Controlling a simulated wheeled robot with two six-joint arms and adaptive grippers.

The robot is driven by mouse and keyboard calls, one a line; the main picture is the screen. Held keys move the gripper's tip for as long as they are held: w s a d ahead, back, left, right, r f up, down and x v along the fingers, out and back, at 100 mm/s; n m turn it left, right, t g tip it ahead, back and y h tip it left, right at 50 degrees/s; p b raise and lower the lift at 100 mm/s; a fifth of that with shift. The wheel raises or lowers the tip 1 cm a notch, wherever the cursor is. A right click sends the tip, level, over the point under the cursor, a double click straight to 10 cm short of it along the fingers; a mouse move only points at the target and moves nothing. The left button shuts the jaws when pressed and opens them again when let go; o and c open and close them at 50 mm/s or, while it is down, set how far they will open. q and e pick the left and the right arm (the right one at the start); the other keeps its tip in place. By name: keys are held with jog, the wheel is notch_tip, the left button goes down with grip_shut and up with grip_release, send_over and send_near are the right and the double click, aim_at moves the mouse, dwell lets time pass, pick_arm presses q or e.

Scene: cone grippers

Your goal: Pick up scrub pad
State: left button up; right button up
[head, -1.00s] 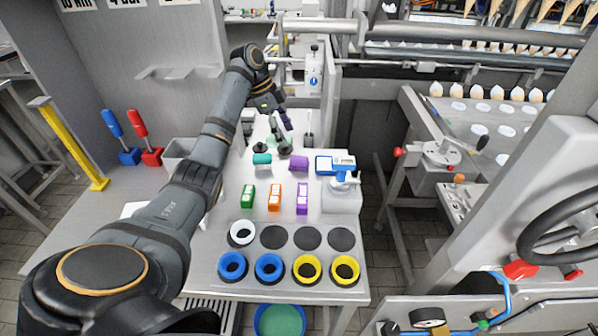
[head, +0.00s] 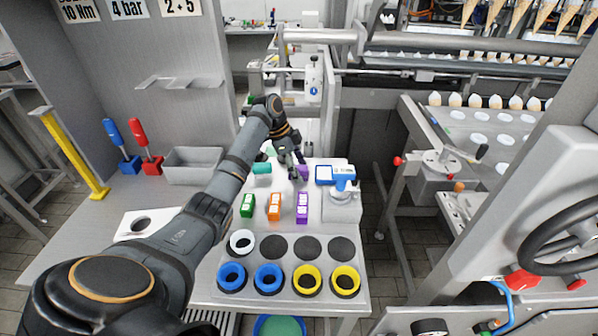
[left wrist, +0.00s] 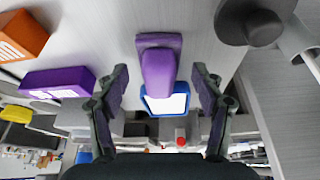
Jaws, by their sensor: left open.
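A purple block-shaped pad with a raised grip (left wrist: 158,70), which I take for the scrub pad, lies on the grey worktop. In the head view only part of the purple pad (head: 303,172) shows beside my gripper. My left gripper (head: 296,170) is at the far part of the worktop, over the pad. In the left wrist view the open fingers of my left gripper (left wrist: 160,92) stand on either side of the pad's grip, with gaps. Contact is not visible. My right gripper is not in view.
A teal piece (head: 262,168) lies left of the pad, and a blue-framed device (head: 334,174) lies right. Green (head: 248,204), orange (head: 274,206) and purple (head: 302,207) boxes stand nearer. Blue and yellow rings (head: 307,279) line the front. A grey bin (head: 194,165) stands left.

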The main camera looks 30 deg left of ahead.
pick_arm(q)
jog(key=c, duration=1.2)
jog(key=shift+r, duration=0.55)
jog(key=r, duration=0.1)
jog(key=s+r, duration=0.1)
jog(key=r, duration=0.1)
jog(key=d+r, duration=0.1)
jog(key=shift+s+r+b, duration=0.3)
jog(key=shift+s+b, duration=0.05)
jog(key=shift+b, duration=0.05)
jog(key=s+d+r+p, duration=0.1)
jog(key=s+d+r, duration=0.1)
jog(key=s, duration=0.1)
jog(key=s+d+r+p, duration=0.2)
jog(key=s+r, duration=0.1)
jog(key=s+d+r+p, duration=0.1)
jog(key=s+d+r, duration=0.1)
jog(key=s+d, duration=0.1)
jog(key=shift+s+r, duration=0.2)
jog(key=shift+s, duration=0.2)
